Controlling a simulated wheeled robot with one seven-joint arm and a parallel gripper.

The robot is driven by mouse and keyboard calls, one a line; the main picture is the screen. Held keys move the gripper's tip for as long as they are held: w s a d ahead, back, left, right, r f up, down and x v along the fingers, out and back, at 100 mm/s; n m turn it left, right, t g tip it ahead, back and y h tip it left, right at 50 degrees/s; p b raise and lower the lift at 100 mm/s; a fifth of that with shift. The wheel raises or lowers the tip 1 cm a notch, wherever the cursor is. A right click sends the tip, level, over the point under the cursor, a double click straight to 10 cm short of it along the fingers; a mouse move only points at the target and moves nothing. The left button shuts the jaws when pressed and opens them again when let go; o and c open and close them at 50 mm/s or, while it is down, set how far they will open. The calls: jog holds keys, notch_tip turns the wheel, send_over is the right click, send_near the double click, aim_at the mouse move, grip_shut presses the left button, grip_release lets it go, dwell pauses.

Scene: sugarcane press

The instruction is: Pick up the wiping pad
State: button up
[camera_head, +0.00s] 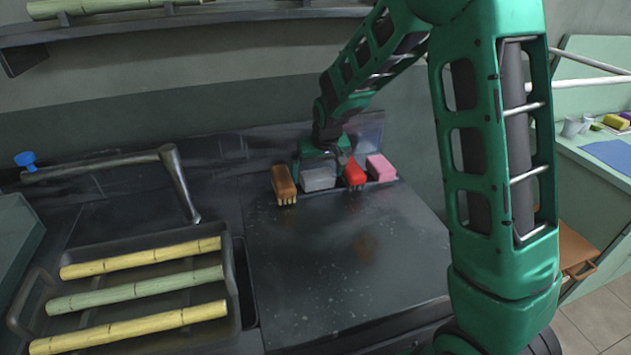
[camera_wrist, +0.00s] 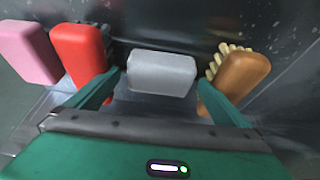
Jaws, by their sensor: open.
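A light grey block (camera_head: 318,180), which looks like the wiping pad, lies in a row of cleaning items at the back of the dark counter. In the wrist view the grey pad (camera_wrist: 161,73) sits between the two green fingers of my gripper (camera_wrist: 160,80). The fingers are open, one at each side of the pad, with small gaps visible. In the head view my gripper (camera_head: 322,160) is just behind and above the pad, and its fingertips are mostly hidden.
A brown brush (camera_head: 284,183) is left of the pad. A red brush (camera_head: 354,173) and a pink sponge (camera_head: 381,167) are right of it. These neighbours sit close to my fingers. A tray (camera_head: 236,285) with sugarcane is at lower left. The counter's front (camera_head: 340,270) is clear.

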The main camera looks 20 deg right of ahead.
jog(key=shift+f, duration=0.6)
jog(key=shift+s+f, duration=0.15)
jog(key=shift+s, duration=0.05)
jog(key=shift+c, duration=0.5)
jog(key=shift+f, duration=0.1)
jog(key=c, duration=1.1)
jog(key=shift+w+r, duration=0.5)
jog(key=shift+r, duration=0.15)
jog(key=r, duration=0.2)
jog(key=shift+s+a+r, duration=0.1)
jog(key=shift+a+r, duration=0.1)
jog(key=shift+r, duration=0.15)
jog(key=s+a+r, duration=0.1)
jog(key=a+r, duration=0.1)
jog(key=a, duration=0.1)
jog(key=s+a+r, duration=0.4)
jog(key=a, duration=0.1)
jog(key=shift+s+a+r, duration=0.1)
jog(key=shift+a+r, duration=0.2)
jog(key=shift+a, duration=0.05)
jog(key=shift+s+a+r, duration=0.3)
jog(key=shift+a+r, duration=0.05)
jog(key=shift+a, duration=0.1)
